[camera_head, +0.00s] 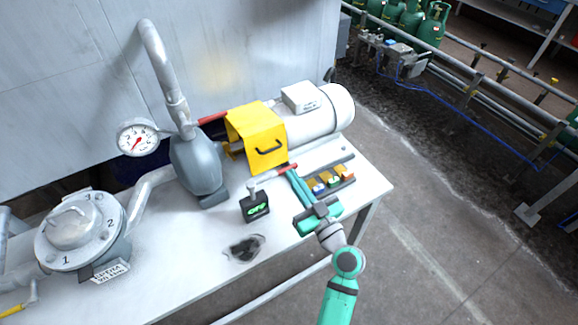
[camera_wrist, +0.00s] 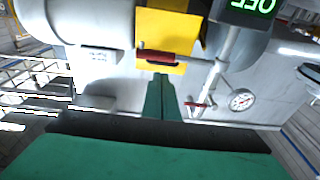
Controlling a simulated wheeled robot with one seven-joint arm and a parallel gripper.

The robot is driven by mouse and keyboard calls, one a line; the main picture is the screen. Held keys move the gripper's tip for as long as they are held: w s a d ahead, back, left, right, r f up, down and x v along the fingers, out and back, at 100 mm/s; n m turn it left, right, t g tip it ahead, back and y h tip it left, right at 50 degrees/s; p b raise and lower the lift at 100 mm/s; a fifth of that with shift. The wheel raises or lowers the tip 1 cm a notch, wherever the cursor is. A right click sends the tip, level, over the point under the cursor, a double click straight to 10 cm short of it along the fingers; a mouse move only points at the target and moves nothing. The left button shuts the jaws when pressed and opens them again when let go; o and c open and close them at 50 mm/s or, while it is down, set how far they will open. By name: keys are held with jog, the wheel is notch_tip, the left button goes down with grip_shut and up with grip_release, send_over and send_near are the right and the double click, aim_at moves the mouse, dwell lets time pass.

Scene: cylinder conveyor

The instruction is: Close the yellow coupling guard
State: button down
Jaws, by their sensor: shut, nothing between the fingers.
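The yellow coupling guard (camera_head: 252,122) sits between the grey pump and the white motor, with a black handle (camera_head: 268,149) on its front panel. Some coupling shows at its left edge; I cannot tell how far its panel is from fully down. In the wrist view the guard (camera_wrist: 180,22) is upside down, partly behind a red grip. My gripper (camera_head: 293,174) is shut and empty, in front of and below the guard, apart from the handle in the picture. Its fingers (camera_wrist: 161,80) also show in the wrist view, pointing toward the guard.
A black box with a green display (camera_head: 255,207) stands on the table, with a red-gripped lever (camera_head: 284,170) close to my fingers. A tray of small coloured blocks (camera_head: 330,181) lies right of it. The gauge (camera_head: 138,138) and pump (camera_head: 197,160) stand left. The front table area is mostly clear.

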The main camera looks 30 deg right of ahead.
notch_tip(320, 180, up, 12)
jog(key=s+g, duration=0.2)
jog(key=g, duration=0.4)
send_near(259, 140)
jog(key=d, duration=0.2)
jog(key=w+f, duration=0.2)
jog(key=f, duration=0.1)
jog(key=shift+d, duration=0.2)
jog(key=shift+d, duration=0.1)
